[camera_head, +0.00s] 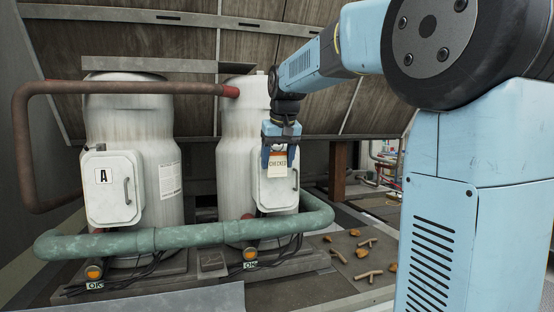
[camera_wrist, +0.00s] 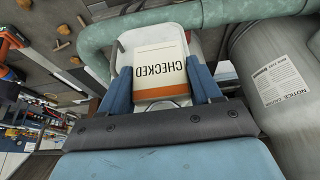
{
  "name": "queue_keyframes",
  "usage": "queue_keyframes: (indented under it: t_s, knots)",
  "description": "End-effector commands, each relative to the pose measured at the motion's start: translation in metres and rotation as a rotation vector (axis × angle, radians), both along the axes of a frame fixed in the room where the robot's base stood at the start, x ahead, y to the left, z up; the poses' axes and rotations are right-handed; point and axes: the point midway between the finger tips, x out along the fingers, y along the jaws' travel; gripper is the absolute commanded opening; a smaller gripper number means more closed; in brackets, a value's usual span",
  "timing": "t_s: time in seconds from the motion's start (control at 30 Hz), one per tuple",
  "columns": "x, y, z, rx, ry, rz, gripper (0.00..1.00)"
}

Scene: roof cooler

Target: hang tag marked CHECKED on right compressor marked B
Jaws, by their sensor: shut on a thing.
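The CHECKED tag (camera_head: 278,168) is a cream card with an orange band at its top. My gripper (camera_head: 279,152) is shut on the tag's banded end and holds it in front of the right compressor (camera_head: 231,150). In the wrist view the tag (camera_wrist: 160,62) lies between the two blue fingers (camera_wrist: 161,85), upside down in that picture. The right compressor's white box (camera_head: 287,197) is behind the tag, and its upper part and any letter on it are hidden. I cannot tell whether tag and box touch. The left compressor (camera_head: 145,128) has a box marked A (camera_head: 112,188).
A green pipe (camera_head: 175,238) runs low across both compressors. A rusty pipe (camera_head: 130,88) joins their upper parts. Leaves and twigs (camera_head: 362,253) lie on the floor at right.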

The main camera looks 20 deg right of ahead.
Motion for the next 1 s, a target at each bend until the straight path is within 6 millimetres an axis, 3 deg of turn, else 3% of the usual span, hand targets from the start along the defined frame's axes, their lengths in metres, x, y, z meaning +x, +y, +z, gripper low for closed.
queue_keyframes:
  t_s: [1.0]
  knots:
    - [0.0035,0.0011,-0.0143,0.001,0.016,0.001,0.33]
